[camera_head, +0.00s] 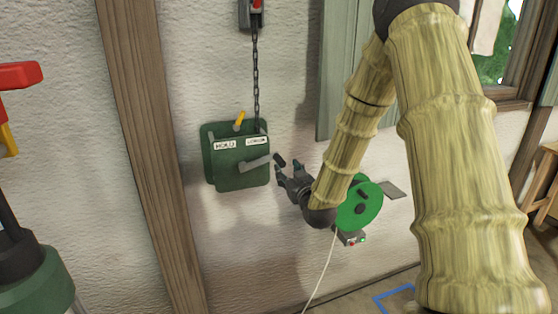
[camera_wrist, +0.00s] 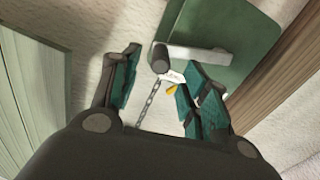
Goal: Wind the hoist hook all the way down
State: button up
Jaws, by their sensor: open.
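A green hoist box (camera_head: 227,172) is fixed to the wall, with labels reading "HOLD" and what looks like "LOWER". A yellow lever (camera_head: 239,121) stands at its top, leaning slightly right. A grey crank arm (camera_head: 256,163) points right and slightly up, ending in a dark handle (camera_head: 280,160). A chain (camera_head: 256,85) hangs to the box's top right; I cannot make out a hook. My gripper (camera_head: 288,174) is open, just right of and below the handle. In the wrist view the handle (camera_wrist: 160,60) lies ahead of the spread fingers, with no clear contact.
A green reel (camera_head: 360,205) with a white cord is on the wall behind my arm. A wooden post (camera_head: 155,150) stands left of the box. A shutter (camera_head: 340,70) and window are to the right. Red and green equipment (camera_head: 35,275) is at far left.

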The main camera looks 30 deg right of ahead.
aim_at(279, 160)
jog(key=p+x, duration=0.2)
jog(key=x, duration=0.7)
jog(key=shift+p, duration=0.35)
jog(key=shift+a, duration=0.1)
grip_shut()
